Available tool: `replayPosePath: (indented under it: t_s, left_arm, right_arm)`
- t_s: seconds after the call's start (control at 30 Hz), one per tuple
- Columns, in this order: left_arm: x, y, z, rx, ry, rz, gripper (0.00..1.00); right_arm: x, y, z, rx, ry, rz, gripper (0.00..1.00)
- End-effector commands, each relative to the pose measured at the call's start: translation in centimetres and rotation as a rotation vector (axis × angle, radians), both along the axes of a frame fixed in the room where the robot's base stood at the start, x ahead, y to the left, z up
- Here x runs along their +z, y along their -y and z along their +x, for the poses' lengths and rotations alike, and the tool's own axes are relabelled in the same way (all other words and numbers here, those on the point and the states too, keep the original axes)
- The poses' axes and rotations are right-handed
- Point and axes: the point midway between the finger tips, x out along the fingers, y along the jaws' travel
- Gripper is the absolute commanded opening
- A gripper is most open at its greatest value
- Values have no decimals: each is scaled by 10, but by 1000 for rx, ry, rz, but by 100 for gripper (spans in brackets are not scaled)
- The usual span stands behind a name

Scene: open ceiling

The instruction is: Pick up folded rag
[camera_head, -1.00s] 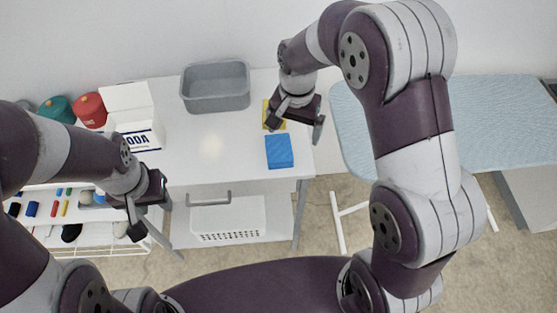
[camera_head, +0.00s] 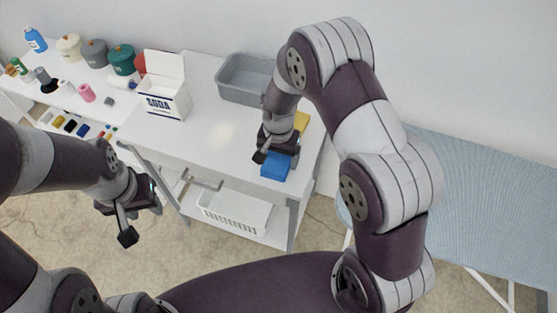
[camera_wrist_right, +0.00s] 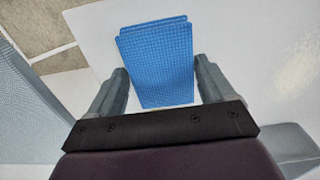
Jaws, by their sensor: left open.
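The folded rag (camera_head: 274,168) is blue and lies flat near the front right corner of the white table. In the head view my right gripper (camera_head: 277,158) is over it and hides part of it. In the right wrist view the rag (camera_wrist_right: 155,50) shows as a textured blue block of stacked layers. There the two fingers of my right gripper (camera_wrist_right: 161,68) are spread on either side of the rag's near part. I cannot tell how far above the table they are. My left gripper (camera_head: 138,216) is open and empty, in front of the table.
A yellow cloth (camera_head: 302,122) lies just behind the rag. A grey bin (camera_head: 243,80) and a white soda box (camera_head: 166,88) stand on the table (camera_head: 205,135). A white basket (camera_head: 235,214) is below. A light-blue ironing board (camera_head: 480,190) is at the right.

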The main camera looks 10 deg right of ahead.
Motion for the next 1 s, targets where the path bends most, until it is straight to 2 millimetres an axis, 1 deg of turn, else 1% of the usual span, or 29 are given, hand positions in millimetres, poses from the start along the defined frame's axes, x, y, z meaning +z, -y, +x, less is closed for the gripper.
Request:
replayPosePath:
  t_s: [0.03, 0.1, 0.37, 0.47, 0.57, 0.7, 0.77, 1.0]
  left_arm:
    - [0, 0, 0, 0, 0, 0, 43]
    - [0, 0, 0, 0, 0, 0, 43]
    - [0, 0, 0, 0, 0, 0, 43]
    - [0, 0, 0, 0, 0, 0, 43]
    - [-1, 0, 0, 0, 0, 0, 43]
    - [-3, 0, 0, 0, 0, 0, 43]
    - [-4, 0, 0, 0, 0, 0, 43]
    - [-7, 0, 0, 0, 0, 0, 43]
  right_arm:
    - [0, 0, 0, 0, 0, 0, 64]
    - [0, 0, 0, 0, 0, 0, 44]
    - [1, 0, 0, 0, 0, 0, 44]
    - [5, 0, 0, 0, 1, 0, 44]
    - [15, 0, 1, 0, 3, 1, 44]
    - [40, 0, 1, 0, 4, 1, 44]
    - [48, -6, -9, 3, 1, 0, 44]
    - [82, -35, -58, 5, 3, 1, 44]
